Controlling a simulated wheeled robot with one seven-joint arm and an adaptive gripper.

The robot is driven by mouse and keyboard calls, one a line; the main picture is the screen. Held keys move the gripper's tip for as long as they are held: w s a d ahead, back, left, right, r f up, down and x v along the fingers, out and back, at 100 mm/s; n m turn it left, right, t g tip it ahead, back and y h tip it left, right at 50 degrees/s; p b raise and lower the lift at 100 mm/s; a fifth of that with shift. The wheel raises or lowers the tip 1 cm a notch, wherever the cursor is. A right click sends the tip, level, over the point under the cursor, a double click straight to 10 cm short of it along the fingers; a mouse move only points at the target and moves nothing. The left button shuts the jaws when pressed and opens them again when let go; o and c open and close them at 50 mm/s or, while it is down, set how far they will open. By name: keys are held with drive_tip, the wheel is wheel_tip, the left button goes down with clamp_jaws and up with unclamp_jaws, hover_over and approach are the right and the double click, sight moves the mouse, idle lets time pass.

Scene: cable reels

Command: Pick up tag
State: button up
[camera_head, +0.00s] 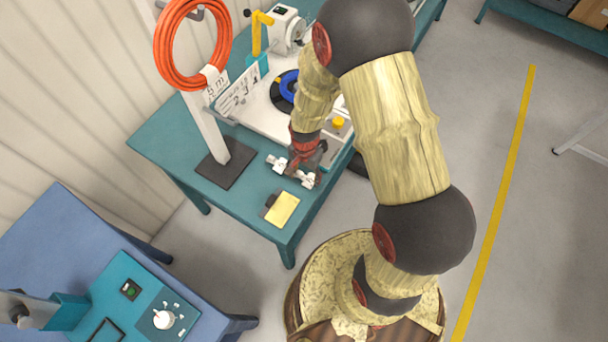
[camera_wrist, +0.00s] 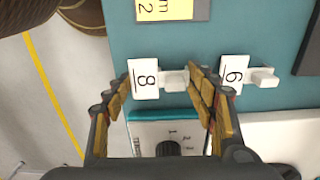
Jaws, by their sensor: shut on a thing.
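A white tag marked 8 (camera_wrist: 144,79) with a pale stub lies between the fingers of my gripper (camera_wrist: 168,88) in the wrist view. My gripper is shut on this tag. In the head view my gripper (camera_head: 303,165) is low over the front part of the teal table, and this tag (camera_head: 307,179) shows at its fingertips. I cannot tell whether the tag touches the table. A second white tag (camera_wrist: 233,76), marked 6 or 9, lies just beside the right finger in the wrist view. It also shows left of my gripper in the head view (camera_head: 276,165).
A yellow-faced block (camera_head: 283,208) sits near the front edge of the teal table (camera_head: 245,212). A dark stand base (camera_head: 226,163) with an orange cable coil (camera_head: 160,50) is at the left. A panel with a dial (camera_wrist: 168,146) lies behind the tags. A blue table (camera_head: 55,235) stands lower left.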

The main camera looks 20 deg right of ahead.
sight(305, 177)
wheel_tip(305, 177, up, 3)
drive_tip(key=shift+p, duration=0.4)
drive_tip(key=s+d+r+p, duration=0.1)
drive_tip(key=s+r+p, duration=0.1)
drive_tip(key=s+r, duration=0.7)
drive_tip(key=s, duration=0.5)
drive_tip(key=shift+d+r+p, duration=0.25)
drive_tip(key=shift+r+p, duration=0.15)
drive_tip(key=shift+o, duration=1.2)
drive_tip(key=c, duration=0.5)
